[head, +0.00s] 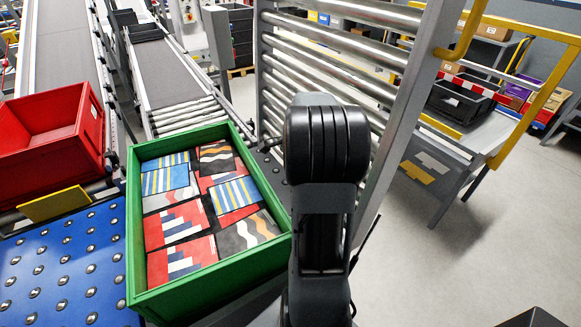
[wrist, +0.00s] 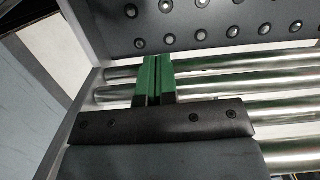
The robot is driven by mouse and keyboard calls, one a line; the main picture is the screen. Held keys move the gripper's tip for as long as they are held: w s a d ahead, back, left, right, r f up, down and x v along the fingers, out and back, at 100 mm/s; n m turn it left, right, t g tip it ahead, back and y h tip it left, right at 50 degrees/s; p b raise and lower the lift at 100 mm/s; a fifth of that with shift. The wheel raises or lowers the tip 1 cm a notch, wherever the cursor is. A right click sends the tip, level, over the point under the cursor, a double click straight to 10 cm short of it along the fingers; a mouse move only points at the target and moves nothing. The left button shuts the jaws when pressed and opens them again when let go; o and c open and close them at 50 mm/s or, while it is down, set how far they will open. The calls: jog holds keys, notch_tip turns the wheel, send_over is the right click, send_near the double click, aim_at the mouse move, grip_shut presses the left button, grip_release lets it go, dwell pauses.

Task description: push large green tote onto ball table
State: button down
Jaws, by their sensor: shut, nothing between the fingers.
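The large green tote (head: 215,279) stands upright left of my arm in the head view. It holds several flat packs with striped and wavy patterns. The blue ball table (head: 62,262), studded with metal balls, lies directly left of the tote. The tote's left wall borders or overlaps its edge; I cannot tell whether it rests on it. My gripper (wrist: 158,74) shows in the wrist view with two green fingers together, empty, above metal rollers (wrist: 220,74). The tote is not seen in the wrist view. In the head view my arm hides the gripper.
A red tote (head: 52,135) stands behind the ball table, with a yellow plate (head: 54,204) before it. A dark plate with balls (wrist: 215,25) lies beyond the rollers. An upright roller rack (head: 335,60) stands behind my arm. Open floor (head: 440,260) lies right.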

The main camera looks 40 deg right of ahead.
aim_at(267, 189)
jog(key=a, duration=0.3)
jog(key=w+a, duration=0.1)
jog(key=a, duration=0.2)
jog(key=a+p, duration=0.1)
jog(key=a, duration=0.1)
jog(key=shift+w+a, duration=0.2)
jog(key=shift+a, duration=0.2)
jog(key=shift+a+f, duration=0.15)
jog(key=shift+f, duration=0.55)
jog(key=shift+s+f, duration=0.1)
jog(key=shift+f, duration=0.05)
